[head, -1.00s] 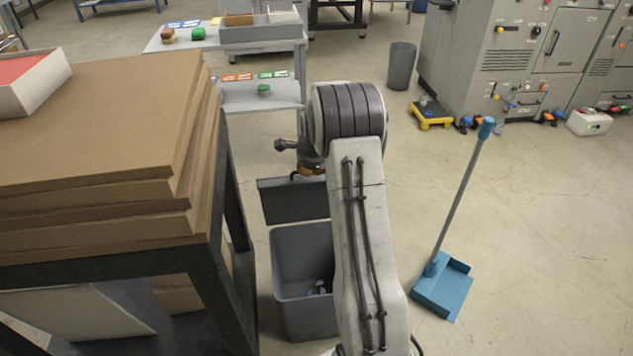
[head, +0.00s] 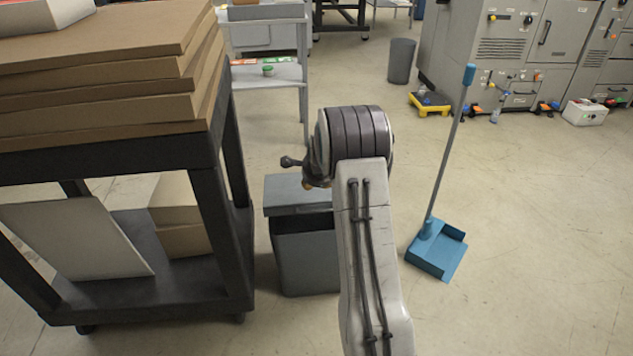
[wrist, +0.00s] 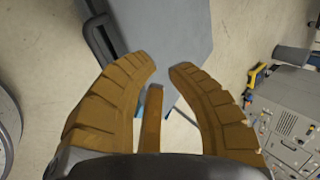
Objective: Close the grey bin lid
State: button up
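The grey bin (head: 305,265) stands on the floor between the dark cart and my arm. Its grey lid (head: 292,194) is tilted over the top, with a dark gap between the lid's front edge and the bin. My arm hides the right side of both. In the wrist view, the lid (wrist: 165,25) fills the upper middle, with a dark handle-like part (wrist: 100,40) at its left. My gripper (wrist: 165,70) has its brown fingertips apart, with nothing between them, close to the lid's edge; I cannot tell whether they touch it. In the head view it is mostly hidden.
A dark cart (head: 205,220) with stacked brown boards (head: 110,90) stands close on the left. A blue dustpan (head: 437,250) with a tall handle stands to the right. A grey waste bin (head: 401,62) and machine cabinets (head: 510,50) are farther back.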

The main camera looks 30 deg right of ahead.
jog(key=shift+o, duration=0.7)
jog(key=shift+w+d+f, duration=0.1)
jog(key=shift+w+f, duration=0.1)
jog(key=shift+w, duration=0.05)
jog(key=o, duration=0.4)
jog(key=shift+r, duration=0.1)
jog(key=shift+o, duration=0.2)
jog(key=v, duration=1.2)
jog(key=shift+w+r, duration=0.1)
jog(key=shift+r, duration=0.05)
